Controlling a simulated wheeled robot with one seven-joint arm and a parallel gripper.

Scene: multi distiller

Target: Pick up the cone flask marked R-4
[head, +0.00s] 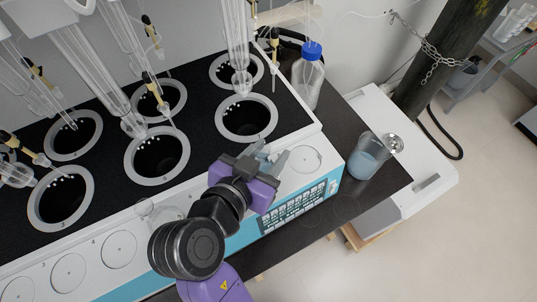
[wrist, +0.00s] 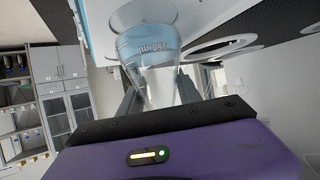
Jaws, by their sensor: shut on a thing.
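My gripper (head: 268,158) is over the front ledge of the distiller (head: 313,150), near its right end. In the wrist view, my gripper (wrist: 157,100) has its two fingers on either side of a clear cone flask (wrist: 150,50) marked 250 ml, and it is shut on the flask. No R-4 mark can be read on it. In the head view the held flask cannot be made out clearly beside the fingers. Another clear glass vessel (head: 166,213) stands on the ledge to the left, partly behind my arm.
Several ringed wells (head: 246,118) with glass tubes above them fill the black top. A beaker of pale blue liquid (head: 366,158) stands on the dark table to the right. A chained cylinder (head: 447,50) is at the back right.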

